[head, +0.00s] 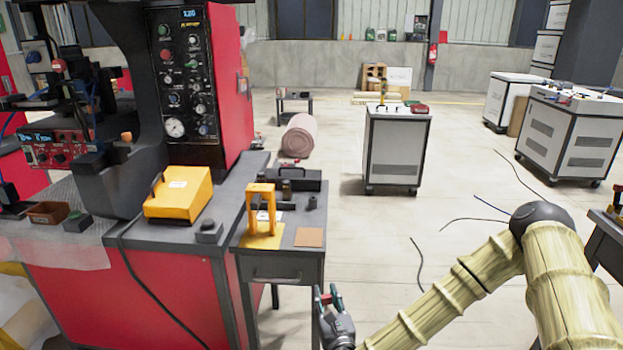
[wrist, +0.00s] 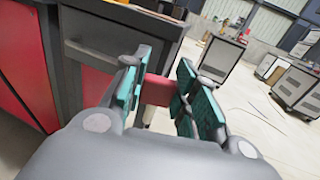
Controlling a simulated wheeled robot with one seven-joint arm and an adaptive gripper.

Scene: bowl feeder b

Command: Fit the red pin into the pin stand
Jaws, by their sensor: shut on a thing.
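The red pin (wrist: 157,90) is held crosswise between the teal pads of my gripper (wrist: 160,82) in the wrist view; a pale piece shows below it. The pads hide its ends. In the head view my gripper (head: 329,294) is off the right front corner of the small grey table, over open floor, with a bit of red between its fingers. An orange upright frame on a yellow base plate (head: 262,238) stands on that table and looks like the pin stand. My gripper is apart from it, to its lower right. Any hole in it cannot be made out.
The small grey table (head: 285,258) also bears a brown square pad (head: 309,237), dark small parts and a dark box (head: 293,180). A red machine (head: 165,270) with a yellow box (head: 178,194) adjoins on the left. The floor to the right is mostly clear.

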